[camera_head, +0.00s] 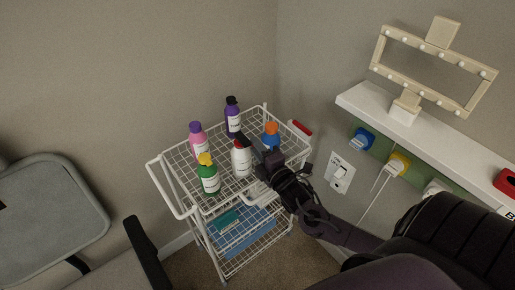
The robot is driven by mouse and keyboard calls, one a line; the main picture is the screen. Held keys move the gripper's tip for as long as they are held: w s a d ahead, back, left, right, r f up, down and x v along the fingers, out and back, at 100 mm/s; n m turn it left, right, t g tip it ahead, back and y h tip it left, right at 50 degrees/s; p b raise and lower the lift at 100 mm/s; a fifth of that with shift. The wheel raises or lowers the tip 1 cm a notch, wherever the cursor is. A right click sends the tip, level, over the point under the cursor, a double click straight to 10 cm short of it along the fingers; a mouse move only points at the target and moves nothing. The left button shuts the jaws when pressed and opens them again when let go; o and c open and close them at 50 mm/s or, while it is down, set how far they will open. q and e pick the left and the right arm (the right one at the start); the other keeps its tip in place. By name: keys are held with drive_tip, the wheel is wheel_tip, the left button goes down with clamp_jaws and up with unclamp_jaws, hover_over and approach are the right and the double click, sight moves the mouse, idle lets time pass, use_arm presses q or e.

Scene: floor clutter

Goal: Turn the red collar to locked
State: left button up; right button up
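A white bottle (241,161) stands upright on the top shelf of the white wire cart. Its red collar (239,144) is at the neck, below a dark nozzle that points toward the right. The collar is too small to read any lock mark. My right gripper (258,158) reaches in from the lower right, just right of the bottle. Its fingers are dark and overlap the bottle's right side in the view; I cannot tell whether they touch it or how far apart they are. My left gripper is not in view.
Green (209,181), pink (198,142), purple (233,121) and blue (270,138) bottles stand close around on the cart (176,205). A white wall shelf (440,131) is to the right. A grey chair (50,215) is at left.

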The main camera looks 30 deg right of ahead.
drive_tip(key=shift+o, duration=0.6)
drive_tip(key=s, duration=0.7)
drive_tip(key=shift+s+a+b, duration=0.2)
drive_tip(key=shift+s+b, duration=0.15)
drive_tip(key=shift+s, duration=0.05)
